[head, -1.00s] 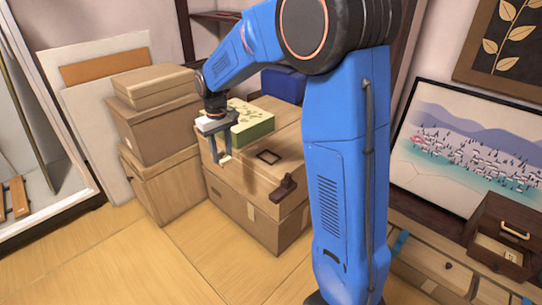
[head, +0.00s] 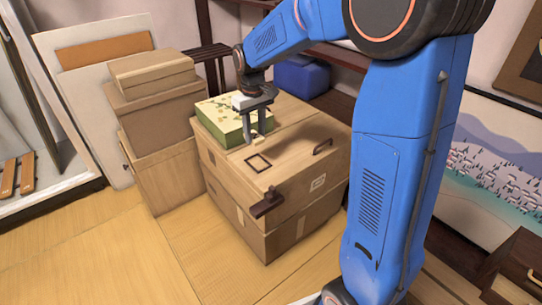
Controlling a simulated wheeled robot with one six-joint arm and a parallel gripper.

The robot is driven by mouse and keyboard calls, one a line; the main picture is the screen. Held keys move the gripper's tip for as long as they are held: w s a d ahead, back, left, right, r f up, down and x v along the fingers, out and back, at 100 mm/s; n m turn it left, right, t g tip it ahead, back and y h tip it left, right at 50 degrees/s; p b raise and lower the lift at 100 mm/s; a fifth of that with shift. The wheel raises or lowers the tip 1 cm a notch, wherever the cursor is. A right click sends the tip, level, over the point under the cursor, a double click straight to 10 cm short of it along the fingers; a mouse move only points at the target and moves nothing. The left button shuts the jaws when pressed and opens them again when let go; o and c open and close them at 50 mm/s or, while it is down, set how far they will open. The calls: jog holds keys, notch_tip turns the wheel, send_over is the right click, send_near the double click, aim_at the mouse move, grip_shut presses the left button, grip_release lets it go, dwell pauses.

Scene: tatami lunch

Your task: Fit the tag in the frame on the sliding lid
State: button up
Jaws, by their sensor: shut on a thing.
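My gripper (head: 255,143) points down above the top of the wooden box (head: 222,166), just behind the frame. It is shut on a small pale tag (head: 256,139) between its fingertips. The frame (head: 258,162) is a dark square outline on the box's lid (head: 285,159), and its inside looks bare wood. The tag is apart from the frame, a little behind it. Whether the tag touches the lid I cannot tell.
A green patterned box (head: 221,118) stands on the lid close behind my gripper. Stacked cartons (head: 160,120) stand to the left. Tatami floor (head: 110,240) is clear in front.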

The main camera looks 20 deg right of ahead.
jog(key=shift+w+d+f, duration=0.1)
jog(key=shift+d+f, duration=0.05)
jog(key=shift+d, duration=0.15)
send_over(259, 164)
notch_tip(259, 164, down, 5)
jog(key=shift+a+f, duration=0.1)
jog(key=shift+f, duration=2.25)
jog(key=shift+f, duration=0.6)
jog(key=o, duration=1.1)
